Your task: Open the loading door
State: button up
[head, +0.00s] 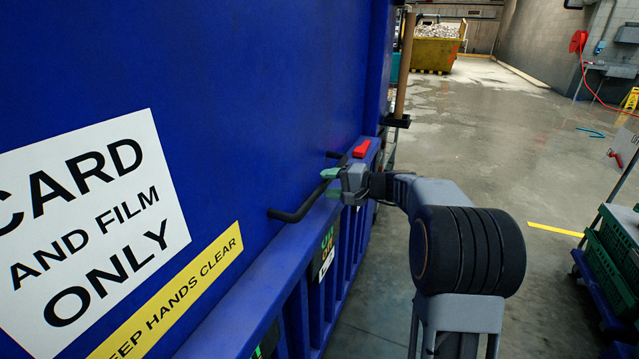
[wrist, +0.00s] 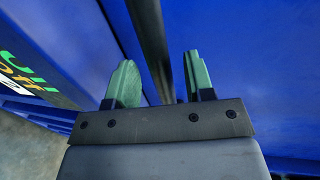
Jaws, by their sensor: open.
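The blue loading door (head: 240,70) fills the left of the head view and carries a white sign reading "CARD AND FILM ONLY" (head: 90,215) and a yellow "KEEP HANDS CLEAR" strip (head: 175,298). A dark bar handle (head: 300,208) stands out low on it. My gripper (head: 333,180) is at the handle, its green fingers open. In the wrist view, the dark bar (wrist: 153,45) runs between the two open green fingertips (wrist: 158,80), with gaps visible on both sides. Whether it lies fully within the jaws' depth I cannot tell.
A red part (head: 361,148) sits on the blue ledge just beyond my gripper. A wooden-handled tool (head: 404,65) stands upright at the machine's far edge. Green crates (head: 615,250) on a blue trolley stand at the right. The wet concrete floor (head: 490,130) between is mostly clear.

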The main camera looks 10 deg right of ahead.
jog(key=shift+x, duration=1.7)
grip_shut()
